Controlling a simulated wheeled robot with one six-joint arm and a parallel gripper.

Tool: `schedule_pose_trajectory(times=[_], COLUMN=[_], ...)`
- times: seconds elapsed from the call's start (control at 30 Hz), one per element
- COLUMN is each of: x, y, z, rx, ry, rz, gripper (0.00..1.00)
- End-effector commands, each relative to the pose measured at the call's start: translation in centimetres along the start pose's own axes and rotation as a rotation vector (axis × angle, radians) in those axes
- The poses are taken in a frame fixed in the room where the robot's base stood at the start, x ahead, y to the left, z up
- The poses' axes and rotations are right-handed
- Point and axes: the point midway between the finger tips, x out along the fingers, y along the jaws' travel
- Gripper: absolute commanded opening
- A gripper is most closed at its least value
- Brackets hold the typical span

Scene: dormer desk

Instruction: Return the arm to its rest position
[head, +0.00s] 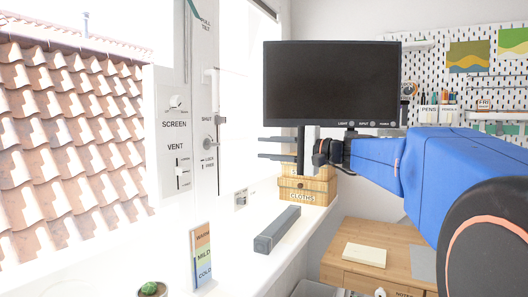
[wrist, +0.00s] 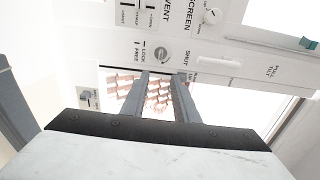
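My blue arm reaches in from the right in the head view. My gripper (head: 266,148) points left towards the window frame, in front of and below the black monitor screen. Its two fingers are apart with nothing between them. In the wrist view the fingers of my gripper (wrist: 160,82) also stand apart, with a gap through which roof tiles outside show. They appear to touch nothing. The gripper is above the sill, in front of the wooden box marked CLOTHS (head: 303,197).
A monitor (head: 331,84) hangs close behind the gripper. The window frame carries SCREEN, VENT and SHUT controls (head: 208,144). A grey bar (head: 277,229), a coloured card (head: 201,256) and a cactus (head: 152,289) are on the sill. A wooden desk (head: 335,258) holds a notepad (head: 364,254).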

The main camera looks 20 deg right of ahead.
Motion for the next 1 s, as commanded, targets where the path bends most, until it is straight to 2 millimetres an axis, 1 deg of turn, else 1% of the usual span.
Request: schedule_pose_trajectory(times=[0.17, 0.23, 0.27, 0.37, 0.47, 0.5, 0.53, 0.57, 0.6, 0.67, 0.7, 0.77, 0.8, 0.87, 0.9, 0.97, 1.0], x=[0.0, 0.1, 0.1, 0.5, 0.6, 0.4, 0.2, -0.1, -0.6, -1.6, -2.4, -3.8, -4.8, -6.4, -7.6, -9.4, -10.6], y=[0.0, 0.3, 0.6, 2.9, 6.9, 8.8, 10.3, 11.8, 13.8, 16.8, 18.8, 21.6, 23.5, 26.1, 27.8, 30.1, 31.5], z=[0.0, 0.4, 0.7, 2.8, 6.2, 7.7, 8.8, 9.9, 11.4, 13.4, 14.6, 16.3, 17.3, 18.6, 19.3, 20.2, 20.7], rx=[0.000, -0.003, -0.006, -0.026, -0.067, -0.090, -0.109, -0.129, -0.158, -0.205, -0.240, -0.295, -0.335, -0.396, -0.440, -0.507, -0.554], ry=[0.000, -0.003, -0.007, -0.028, -0.065, -0.082, -0.094, -0.108, -0.126, -0.152, -0.171, -0.197, -0.214, -0.241, -0.256, -0.280, -0.296], rz=[0.001, 0.010, 0.020, 0.087, 0.205, 0.261, 0.303, 0.347, 0.404, 0.490, 0.545, 0.627, 0.680, 0.758, 0.807, 0.876, 0.921], gripper=[0.27, 0.27, 0.27, 0.27, 0.27, 0.27, 0.27, 0.27, 0.27, 0.27, 0.27, 0.27, 0.27, 0.27, 0.27, 0.27, 0.27])
